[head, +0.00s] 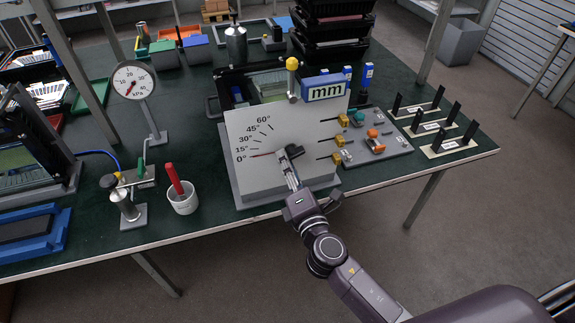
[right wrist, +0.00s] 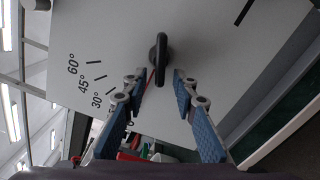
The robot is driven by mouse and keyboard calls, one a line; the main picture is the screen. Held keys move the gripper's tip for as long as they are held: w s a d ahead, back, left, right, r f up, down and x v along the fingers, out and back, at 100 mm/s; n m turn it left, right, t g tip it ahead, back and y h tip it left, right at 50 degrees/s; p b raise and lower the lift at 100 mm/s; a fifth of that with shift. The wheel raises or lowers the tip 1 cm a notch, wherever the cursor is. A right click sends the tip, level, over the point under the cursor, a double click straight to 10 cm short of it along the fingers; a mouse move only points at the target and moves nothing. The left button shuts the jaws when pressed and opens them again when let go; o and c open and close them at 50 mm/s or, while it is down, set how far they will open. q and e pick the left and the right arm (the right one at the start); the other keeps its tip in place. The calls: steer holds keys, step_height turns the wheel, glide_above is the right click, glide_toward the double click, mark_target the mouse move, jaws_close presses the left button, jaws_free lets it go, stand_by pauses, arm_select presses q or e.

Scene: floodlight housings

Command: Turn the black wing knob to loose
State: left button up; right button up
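The black wing knob (head: 294,151) is on the sloping pale panel (head: 245,125) of the floodlight housing rig, right of a printed angle scale. In the right wrist view the knob (right wrist: 161,58) appears as an upright bar. My right gripper (head: 291,172) is at the panel, in front of the knob. In the wrist view its blue-padded fingers (right wrist: 158,78) are apart, one on each side of the knob's lower end, with gaps showing. A thin red pointer (head: 262,155) lies near the 0° mark. I see no readable "loose" mark. My left gripper is not in view.
A grey plate with orange and teal parts (head: 375,146) and racks of black uprights (head: 448,146) stand right of the panel. A white cup with a red-handled tool (head: 183,203) and a dial gauge (head: 133,80) are left. A yellow-topped post (head: 292,64) rises behind.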

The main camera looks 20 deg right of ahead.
steer(key=s, duration=1.2)
steer(key=shift+d, duration=0.2)
steer(key=s+d+f+m+g, duration=0.2)
steer(key=s+f+m+g, duration=0.15)
steer(key=f, duration=0.95)
steer(key=s+d+f+m+g+h, duration=0.1)
steer(key=s+d+f+m+g, duration=0.2)
steer(key=f, duration=0.9)
steer(key=s+d+f+m+g, duration=0.1)
steer(key=s+f+m+g, duration=0.2)
steer(key=f, duration=1)
steer(key=s+f+m+g, duration=0.2)
steer(key=s+f, duration=0.4)
steer(key=s, duration=0.3)
steer(key=s+d+f+m+g, duration=0.1)
steer(key=s+f+m+g, duration=0.2)
steer(key=s, duration=0.7)
steer(key=s+d+f+m+g, duration=0.1)
steer(key=s+f+m+g, duration=0.1)
steer(key=s+f+m, duration=0.4)
steer(key=s+f, duration=0.2)
steer(key=s, duration=0.1)
steer(key=shift+s+f, duration=0.2)
steer(key=shift+f, duration=0.15)
steer(key=shift+d+g, duration=0.1)
steer(key=shift+g, duration=0.15)
